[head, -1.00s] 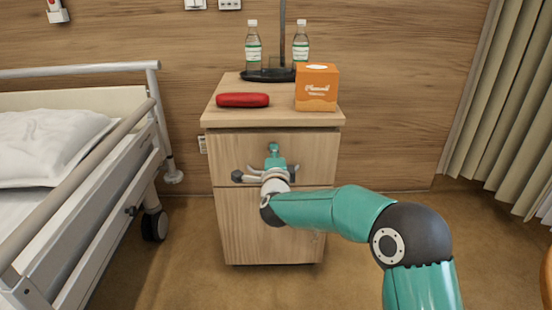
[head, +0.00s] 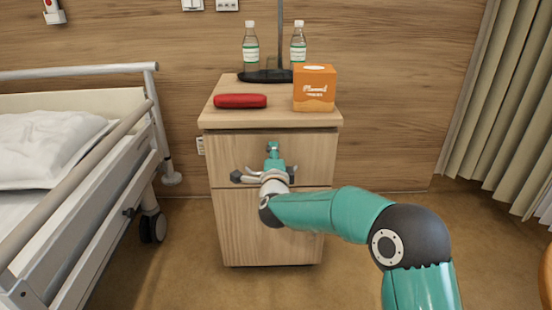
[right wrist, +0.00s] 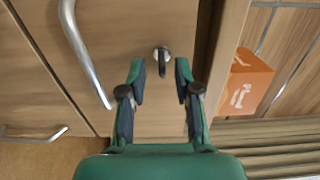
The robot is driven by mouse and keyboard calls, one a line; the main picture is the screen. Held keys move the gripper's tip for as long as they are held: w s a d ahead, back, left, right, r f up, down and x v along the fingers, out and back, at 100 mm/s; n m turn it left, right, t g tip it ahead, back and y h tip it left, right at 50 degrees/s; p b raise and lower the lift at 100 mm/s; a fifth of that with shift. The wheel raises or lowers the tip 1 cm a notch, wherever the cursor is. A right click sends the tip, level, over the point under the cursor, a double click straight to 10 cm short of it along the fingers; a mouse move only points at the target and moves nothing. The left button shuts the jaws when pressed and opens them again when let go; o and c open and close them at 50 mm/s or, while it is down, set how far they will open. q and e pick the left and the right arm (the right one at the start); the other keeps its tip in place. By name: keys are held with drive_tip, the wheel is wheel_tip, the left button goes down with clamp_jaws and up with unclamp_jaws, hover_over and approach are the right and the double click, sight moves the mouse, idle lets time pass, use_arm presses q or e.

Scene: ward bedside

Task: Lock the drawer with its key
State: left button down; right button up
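The bedside cabinet's drawer (head: 228,152) has a plain wooden front and looks shut; it also shows in the right wrist view (right wrist: 140,115). Its metal handle (right wrist: 85,50) is on the left in that view. A metal lock with what looks like the key (right wrist: 162,60) in it shows just beyond and between my right fingertips. My right gripper (right wrist: 160,76) is open, one finger on each side of the key, apparently not touching it. In the head view my right gripper (head: 273,150) is in front of the drawer and hides the lock. My left gripper is not in view.
On the cabinet top (head: 222,116) are a red case (head: 240,101), an orange tissue box (head: 315,88) and two bottles (head: 250,46) (head: 298,42) by a dark stand. A bed (head: 100,175) stands to the left and a curtain (head: 500,100) hangs at the right.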

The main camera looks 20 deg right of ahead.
drive_tip(key=v, duration=1.2)
